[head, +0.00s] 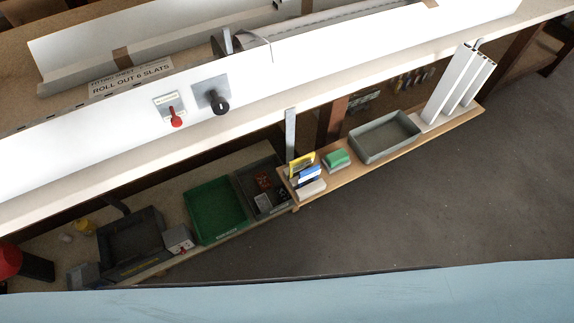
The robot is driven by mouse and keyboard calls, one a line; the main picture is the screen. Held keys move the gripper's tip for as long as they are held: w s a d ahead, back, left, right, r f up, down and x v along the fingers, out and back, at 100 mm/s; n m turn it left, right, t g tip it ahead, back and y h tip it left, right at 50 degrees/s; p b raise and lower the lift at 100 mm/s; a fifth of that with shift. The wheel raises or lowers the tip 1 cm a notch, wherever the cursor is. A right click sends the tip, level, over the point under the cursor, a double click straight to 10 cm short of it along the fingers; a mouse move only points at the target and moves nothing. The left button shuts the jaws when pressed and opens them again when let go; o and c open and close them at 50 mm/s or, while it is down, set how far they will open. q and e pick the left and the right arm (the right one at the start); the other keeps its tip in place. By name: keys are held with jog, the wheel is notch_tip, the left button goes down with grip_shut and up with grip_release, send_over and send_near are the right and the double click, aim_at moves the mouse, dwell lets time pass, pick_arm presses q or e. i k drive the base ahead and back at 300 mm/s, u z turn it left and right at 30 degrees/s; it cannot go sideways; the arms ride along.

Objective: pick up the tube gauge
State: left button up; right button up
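Neither of my grippers is in the head view. I cannot tell for sure which thing is the tube gauge. On a narrow wooden shelf (436,131) below the long bench, a yellow piece (301,160), a blue piece (309,174) and a white block (312,188) stand close together at the left end. A green block (336,160) sits just right of them.
A grey tray (363,157) and upright white profiles (452,85) stand further right on that shelf. A green bin (196,209) and dark bins (112,240) sit lower left. The white bench front (100,130) overhangs the shelves. A light blue surface (330,300) crosses the bottom; grey floor (440,210) is clear.

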aim_at(299, 163)
jog(key=u, duration=1.8)
jog(key=k, duration=0.8)
jog(key=z, duration=1.05)
jog(key=i, duration=0.5)
